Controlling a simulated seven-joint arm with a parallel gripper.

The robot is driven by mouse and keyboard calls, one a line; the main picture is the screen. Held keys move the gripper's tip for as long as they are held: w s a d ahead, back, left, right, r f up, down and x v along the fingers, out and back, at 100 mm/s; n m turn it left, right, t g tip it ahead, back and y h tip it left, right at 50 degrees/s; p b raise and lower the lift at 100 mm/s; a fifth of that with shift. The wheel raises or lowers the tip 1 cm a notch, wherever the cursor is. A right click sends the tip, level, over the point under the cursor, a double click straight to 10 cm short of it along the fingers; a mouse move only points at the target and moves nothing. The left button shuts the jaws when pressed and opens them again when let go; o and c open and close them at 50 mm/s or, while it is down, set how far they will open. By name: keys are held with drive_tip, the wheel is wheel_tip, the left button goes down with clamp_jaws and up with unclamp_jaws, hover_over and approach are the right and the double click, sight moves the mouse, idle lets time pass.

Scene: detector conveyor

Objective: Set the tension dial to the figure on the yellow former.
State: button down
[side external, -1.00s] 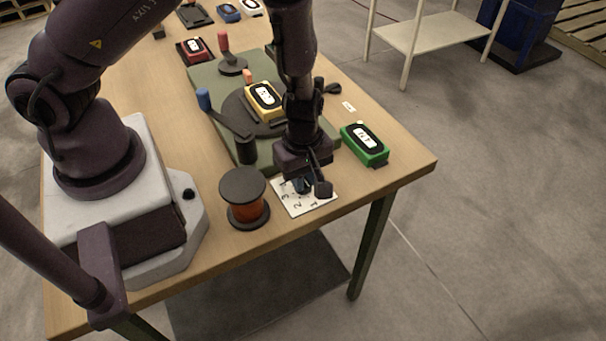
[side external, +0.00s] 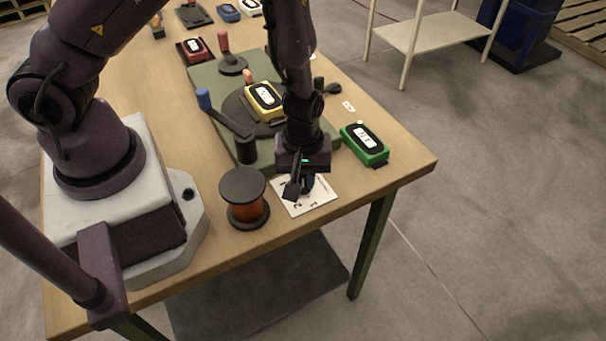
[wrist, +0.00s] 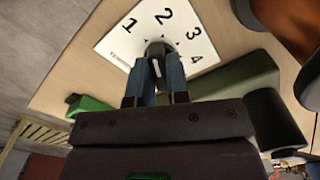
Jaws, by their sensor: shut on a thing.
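The tension dial is a white plate (side external: 318,200) at the table's near edge, also in the wrist view (wrist: 205,55), with figures 1, 2, 3 and 4 around a dark knob (wrist: 158,47). My gripper (wrist: 158,68) points down with its blue fingers shut on the knob; it also shows in the side view (side external: 304,184), hiding the knob there. Which figure the knob points to, I cannot tell for sure. The yellow former (side external: 278,111) lies on the dark round turntable of the green base. Its white label has dark marks too small to read.
A copper-coloured wire spool (side external: 247,208) stands left of the dial. A green former (side external: 375,155) lies to its right. A blue-handled crank (side external: 225,122) and the green base (side external: 207,75) lie behind. Red, blue and white formers are farther back.

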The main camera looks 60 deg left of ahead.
sight(303, 178)
drive_tip(key=shift+m, duration=1.5)
drive_tip(key=c, duration=1.1)
unclamp_jaws()
wheel_tip(303, 178, up, 13)
